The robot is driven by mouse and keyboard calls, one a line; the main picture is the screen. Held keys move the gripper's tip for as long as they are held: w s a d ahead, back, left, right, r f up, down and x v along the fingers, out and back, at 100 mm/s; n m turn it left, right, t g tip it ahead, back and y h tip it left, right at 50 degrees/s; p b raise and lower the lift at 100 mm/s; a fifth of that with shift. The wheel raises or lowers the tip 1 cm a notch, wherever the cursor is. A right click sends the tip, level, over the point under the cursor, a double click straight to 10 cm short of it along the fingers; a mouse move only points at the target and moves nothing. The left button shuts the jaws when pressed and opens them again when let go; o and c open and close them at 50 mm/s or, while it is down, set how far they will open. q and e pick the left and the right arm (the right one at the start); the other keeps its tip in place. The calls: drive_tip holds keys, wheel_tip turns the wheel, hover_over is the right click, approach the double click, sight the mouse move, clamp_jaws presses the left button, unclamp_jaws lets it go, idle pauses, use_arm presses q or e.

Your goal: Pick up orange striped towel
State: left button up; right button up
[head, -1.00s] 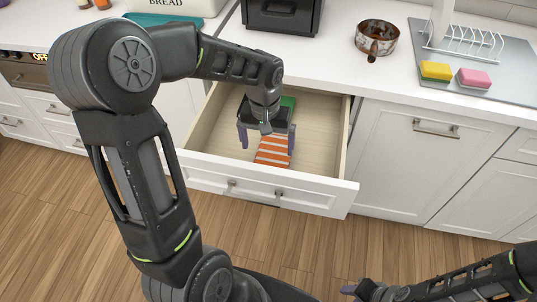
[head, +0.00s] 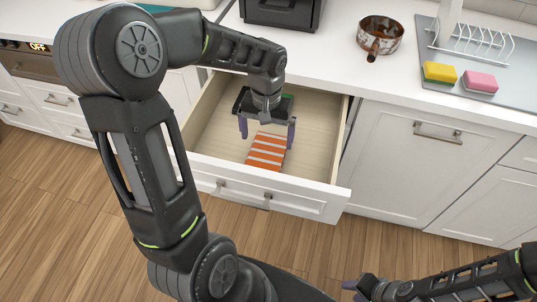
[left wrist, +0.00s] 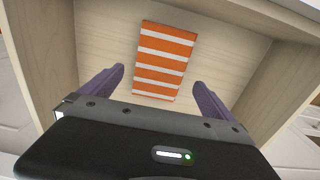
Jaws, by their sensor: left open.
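The orange and white striped towel (head: 266,152) lies flat in the open drawer (head: 215,122), near its front. It also shows in the left wrist view (left wrist: 165,62), lying beyond and between my finger tips. My left gripper (head: 267,135) is over the drawer, pointing down, with its purple fingers spread apart and nothing between them. In the left wrist view the left gripper's fingers (left wrist: 160,82) stand on either side of the towel's near end, apart from it. My right gripper (head: 352,288) shows at the bottom edge, partly cut off; its jaw opening is unclear.
The drawer walls surround my left gripper. On the counter are a rusty pot (head: 380,36), a yellow sponge (head: 440,72), a pink sponge (head: 481,82) and a dish rack (head: 470,42).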

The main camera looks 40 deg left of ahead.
sight(267, 154)
use_arm(q)
drive_tip(key=shift+w+d+f, duration=0.1)
drive_tip(key=shift+f, duration=1.25)
drive_tip(key=shift+f, duration=0.1)
wheel_tip(267, 154, down, 5)
drive_tip(key=shift+f+p, duration=0.1)
drive_tip(key=shift+p, duration=0.25)
drive_tip(key=shift+c, duration=0.6)
drive_tip(key=c, duration=1)
